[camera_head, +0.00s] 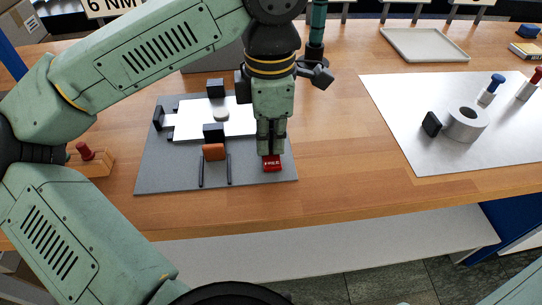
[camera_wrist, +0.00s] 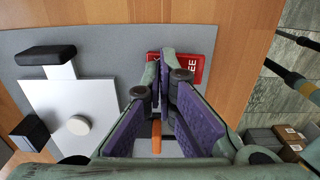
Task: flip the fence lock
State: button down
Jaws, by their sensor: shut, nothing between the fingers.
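A red flag-like plate (camera_head: 272,163) with white lettering, "FREE" in the head view, lies at the front right of a grey board (camera_head: 154,180). I take it for the fence lock. It also shows in the wrist view (camera_wrist: 196,69), partly covered by my fingers. My gripper (camera_head: 271,150) points down with its fingers shut and empty, right at the plate's back edge; I cannot tell whether they touch it. The fingertips also show in the wrist view (camera_wrist: 164,62). An orange block (camera_head: 214,152) sits left of the gripper, between two dark rails; part of it shows in the wrist view (camera_wrist: 156,135).
A white plate (camera_head: 188,125) with a round pale disc (camera_head: 221,115) and black blocks (camera_head: 216,88) lies on the board. An orange block with a red knob (camera_head: 85,151) stands at left. A white sheet (camera_head: 400,95) at right holds a grey ring (camera_head: 466,124). Wood between is clear.

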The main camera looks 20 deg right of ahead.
aim_at(271, 152)
jog(key=shift+r+p, duration=2.25)
jog(key=shift+r, duration=1.35)
jog(key=shift+s+f, duration=0.1)
jog(key=shift+f, duration=0.05)
